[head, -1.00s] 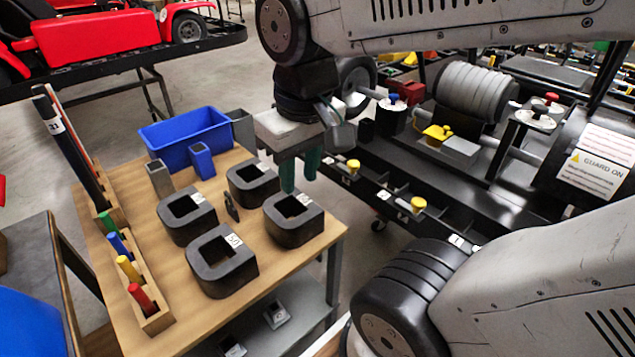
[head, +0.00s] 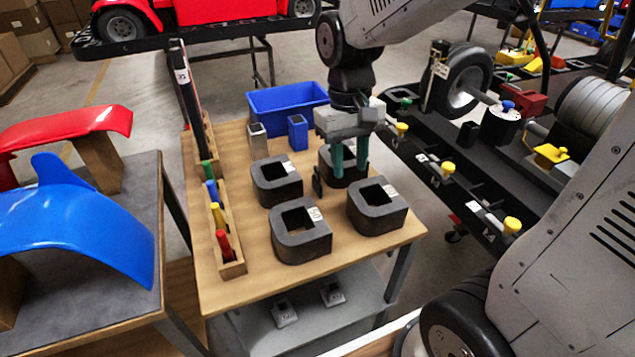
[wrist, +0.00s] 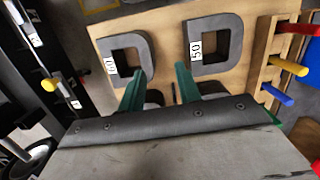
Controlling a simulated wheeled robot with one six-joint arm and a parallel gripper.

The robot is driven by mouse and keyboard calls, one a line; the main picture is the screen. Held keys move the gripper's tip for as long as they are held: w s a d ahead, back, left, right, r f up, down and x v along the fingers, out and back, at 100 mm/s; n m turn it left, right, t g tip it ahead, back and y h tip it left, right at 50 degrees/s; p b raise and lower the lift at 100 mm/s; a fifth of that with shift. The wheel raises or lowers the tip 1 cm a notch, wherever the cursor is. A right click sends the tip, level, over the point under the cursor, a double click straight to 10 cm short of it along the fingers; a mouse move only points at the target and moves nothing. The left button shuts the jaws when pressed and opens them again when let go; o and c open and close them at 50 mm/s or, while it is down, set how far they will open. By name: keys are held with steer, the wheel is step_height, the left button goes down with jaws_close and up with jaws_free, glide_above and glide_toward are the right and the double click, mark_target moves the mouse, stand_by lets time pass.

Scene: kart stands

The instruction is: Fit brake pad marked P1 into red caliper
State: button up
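My gripper (head: 350,174) is over the back right part of the wooden table (head: 250,290), its two green fingers apart and nothing seen between them. It also shows in the wrist view (wrist: 159,70). The fingers overlap the back right dark D-shaped block in the head view; I cannot tell their height above it. A small dark upright piece (head: 317,182) stands between the blocks, left of the fingers; no marking on it is readable. Two small labelled pieces (head: 284,315) (head: 332,294) lie on the lower shelf, labels unreadable. I cannot make out P1. A red part (head: 527,97) at the right stand may be the caliper.
Several dark blocks with square openings stand on the table, one labelled 50 (head: 301,243). A blue bin (head: 287,104) is at the back, a rack of coloured handles (head: 232,266) along the left. A kart stand with yellow knobs (head: 512,226) is close on the right.

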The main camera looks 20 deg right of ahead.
glide_above(317, 168)
steer(key=s, duration=0.4)
step_height(317, 168, down, 5)
steer(key=w+t, duration=0.1)
steer(key=w, duration=0.3)
steer(key=shift+t, duration=0.3)
step_height(317, 168, down, 7)
steer(key=shift+c, duration=0.3)
jaws_close()
